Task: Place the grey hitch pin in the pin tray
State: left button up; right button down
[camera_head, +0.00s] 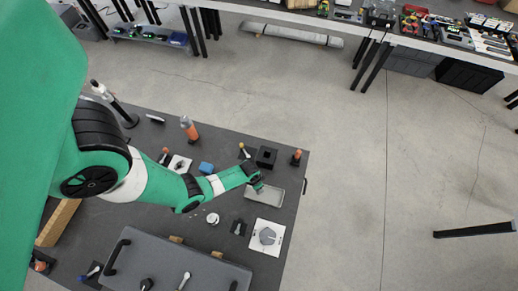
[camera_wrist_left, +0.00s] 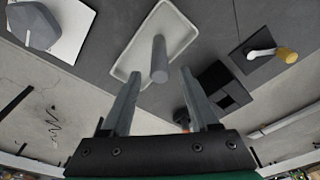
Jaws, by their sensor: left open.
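The grey hitch pin (camera_wrist_left: 159,60) shows in the left wrist view as a plain grey cylinder over the pin tray, its near end between my fingertips. I cannot tell whether it touches the tray floor. The pin tray (camera_wrist_left: 185,32) is a shallow, pale rectangular tray with a raised rim. In the head view the tray (camera_head: 278,197) lies near the right edge of the dark table. My left gripper (camera_wrist_left: 159,74) is open, with a finger on each side of the pin's near end and visible gaps. In the head view the gripper (camera_head: 258,186) is over the tray, hiding the pin. My right gripper is not in view.
A black box with a square opening (camera_head: 266,157) stands just behind the tray. A white plate with a grey knob (camera_head: 267,236) lies in front of it. A lever with a yellow knob (camera_wrist_left: 270,50) and an orange-topped part (camera_head: 296,157) are nearby.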

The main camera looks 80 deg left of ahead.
pick_arm(q)
notch_tip(320, 180, up, 2)
jog(key=shift+s+r+p, duration=0.15)
jog(key=shift+r+p, duration=0.1)
jog(key=shift+p, duration=0.4)
jog(key=shift+d+f, duration=0.1)
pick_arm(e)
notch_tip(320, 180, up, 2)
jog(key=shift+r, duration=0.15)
